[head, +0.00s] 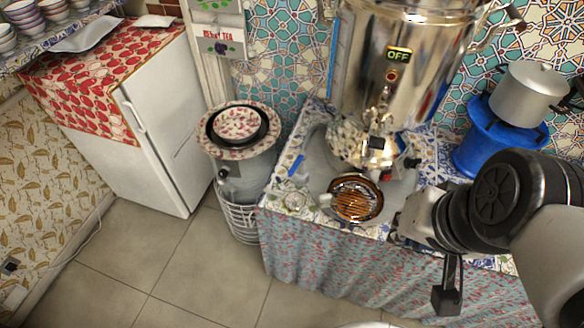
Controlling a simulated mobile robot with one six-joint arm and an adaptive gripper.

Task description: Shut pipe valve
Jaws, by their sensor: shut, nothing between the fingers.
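A small blue lever (296,166), which looks like a pipe valve handle, is at the counter's left side. A black tap fitting with a red part (408,163) is low on the samovar's right. I cannot tell for sure which is the pipe valve. My gripper (402,230) is at the counter's front edge, right of the brown striped bowl. It is shut and empty, apart from the lever and the tap. My wrist hides part of it.
The brown striped bowl (356,199) sits at the counter's front. A grey bin (250,180) with plates on top stands left of the counter. A white fridge (165,120) is farther left. A pot (528,92) on a blue stand (495,145) is at right. Floor is clear.

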